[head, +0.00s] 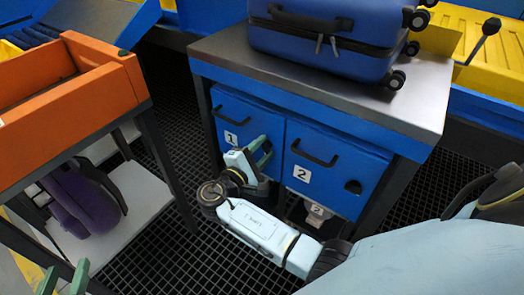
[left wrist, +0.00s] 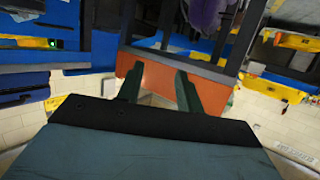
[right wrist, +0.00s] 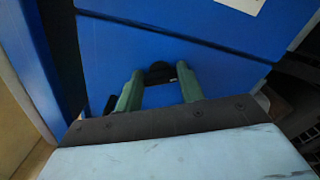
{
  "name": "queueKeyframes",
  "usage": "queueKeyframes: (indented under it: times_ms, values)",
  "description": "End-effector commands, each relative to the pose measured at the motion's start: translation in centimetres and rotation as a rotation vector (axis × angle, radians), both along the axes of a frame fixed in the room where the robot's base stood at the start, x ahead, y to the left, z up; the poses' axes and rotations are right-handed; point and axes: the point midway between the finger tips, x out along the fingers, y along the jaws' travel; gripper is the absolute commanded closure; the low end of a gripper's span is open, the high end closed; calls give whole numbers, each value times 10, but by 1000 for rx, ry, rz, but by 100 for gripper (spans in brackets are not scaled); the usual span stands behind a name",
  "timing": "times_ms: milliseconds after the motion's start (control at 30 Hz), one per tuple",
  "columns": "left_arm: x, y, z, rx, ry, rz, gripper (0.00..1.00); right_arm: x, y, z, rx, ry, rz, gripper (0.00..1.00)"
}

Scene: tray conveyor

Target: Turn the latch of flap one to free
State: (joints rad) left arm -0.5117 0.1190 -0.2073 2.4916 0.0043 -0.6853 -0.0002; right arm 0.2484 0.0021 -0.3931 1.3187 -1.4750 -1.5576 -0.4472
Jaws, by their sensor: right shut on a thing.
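Flap one (head: 228,108) is the blue left-hand door of the cabinet, marked 1, with a black bar handle. It is closed. My right gripper (head: 262,155) is at its lower right part. In the right wrist view, the fingers of my right gripper (right wrist: 159,90) are shut on the small black latch (right wrist: 160,71) of flap one. The latch's angle is hard to make out, and it is hidden by my gripper in the head view. My left gripper (head: 64,275) is open and empty at the lower left; its spread fingers also show in the left wrist view (left wrist: 159,90).
Flap two (head: 335,160), closed, has its own black latch (head: 353,187). A blue suitcase (head: 340,40) stands on the metal cabinet top (head: 225,48). An orange tray (head: 75,110) is on a rack at left, with a purple thing (head: 80,200) below. Dark grating covers the floor.

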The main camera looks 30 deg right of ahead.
Motion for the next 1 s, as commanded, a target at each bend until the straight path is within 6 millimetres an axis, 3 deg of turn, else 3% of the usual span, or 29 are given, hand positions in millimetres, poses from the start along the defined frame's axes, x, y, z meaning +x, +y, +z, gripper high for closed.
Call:
queueKeyframes:
  times_ms: [500,700,1000]
  values:
    - [8,-16,69,-123,-416,-30,64,-1,0,-3,149,-355,-2,85]
    - [5,-17,85,-152,-509,-35,64,-1,0,-2,175,-420,-1,85]
    - [3,-18,92,-165,-550,-37,64,-1,0,-2,187,-450,-1,85]
